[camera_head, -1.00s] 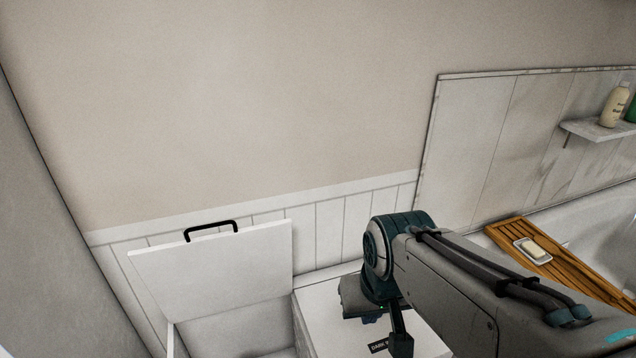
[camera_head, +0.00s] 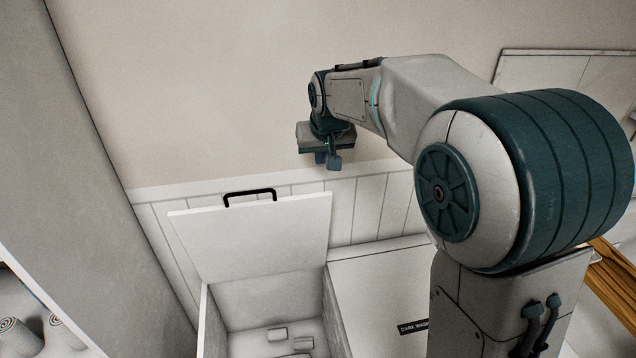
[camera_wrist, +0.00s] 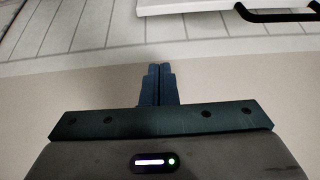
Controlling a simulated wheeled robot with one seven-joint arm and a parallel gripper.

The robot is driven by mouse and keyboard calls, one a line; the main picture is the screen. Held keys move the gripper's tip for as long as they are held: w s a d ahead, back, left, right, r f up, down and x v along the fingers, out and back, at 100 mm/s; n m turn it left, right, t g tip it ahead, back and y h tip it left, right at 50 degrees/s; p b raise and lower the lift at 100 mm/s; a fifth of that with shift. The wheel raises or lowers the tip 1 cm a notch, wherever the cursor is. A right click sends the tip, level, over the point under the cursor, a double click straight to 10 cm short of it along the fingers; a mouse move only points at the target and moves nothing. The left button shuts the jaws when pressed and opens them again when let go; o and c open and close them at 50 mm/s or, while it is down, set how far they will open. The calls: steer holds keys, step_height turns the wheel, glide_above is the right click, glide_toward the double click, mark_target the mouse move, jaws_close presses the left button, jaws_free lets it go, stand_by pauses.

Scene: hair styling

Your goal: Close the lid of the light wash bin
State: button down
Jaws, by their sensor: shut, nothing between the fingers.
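The light wash bin (camera_head: 209,325) stands open at the lower middle of the head view, with a few small pale items inside. Its white lid (camera_head: 255,240) is raised and leans back toward the wall. A black handle (camera_head: 250,194) sits on the lid's upper edge; part of it also shows at the top right of the wrist view (camera_wrist: 278,14). My gripper (camera_head: 326,158) is above and to the right of the handle, apart from the lid. In the wrist view its two fingers (camera_wrist: 157,72) are together and empty.
The dark wash bin, with its label (camera_head: 413,327), stands shut to the right of the open bin. The panelled wall (camera_head: 370,205) is close behind. A shelf of rolled towels (camera_head: 30,335) is at lower left. A wooden bath tray (camera_head: 612,270) is at right.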

steer(key=f, duration=0.3)
steer(key=w+f+p, duration=0.1)
steer(key=f, duration=0.5)
steer(key=shift+w+a, duration=0.35)
steer(key=shift+a, duration=0.05)
steer(key=shift+s+d+f, duration=0.1)
steer(key=shift+s+f, duration=0.1)
steer(key=shift+s, duration=0.1)
steer(key=shift+s+f, duration=0.1)
